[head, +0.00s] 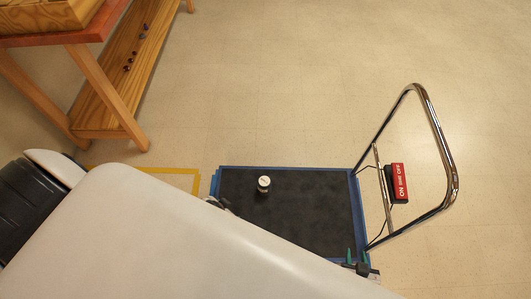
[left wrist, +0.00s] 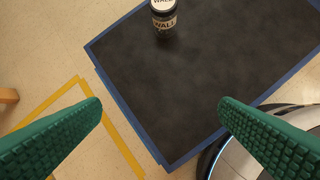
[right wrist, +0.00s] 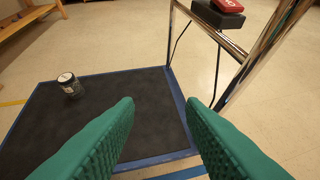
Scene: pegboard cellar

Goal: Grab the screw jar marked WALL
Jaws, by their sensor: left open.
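The screw jar (head: 264,184) stands upright on the dark deck of a blue-edged trolley (head: 310,215). It has a pale lid and a dark body. In the left wrist view the jar (left wrist: 164,20) is at the top edge, partly cut off, and its label reads WALL. In the right wrist view the jar (right wrist: 69,86) stands at the left. My left gripper (left wrist: 160,104) is open and empty, with the jar beyond its fingertips; my white arm mostly hides it in the head view. My right gripper (head: 358,257) is open and empty over the trolley's near right corner, apart from the jar.
Yellow tape (head: 180,171) marks the floor. The deck around the jar is clear.

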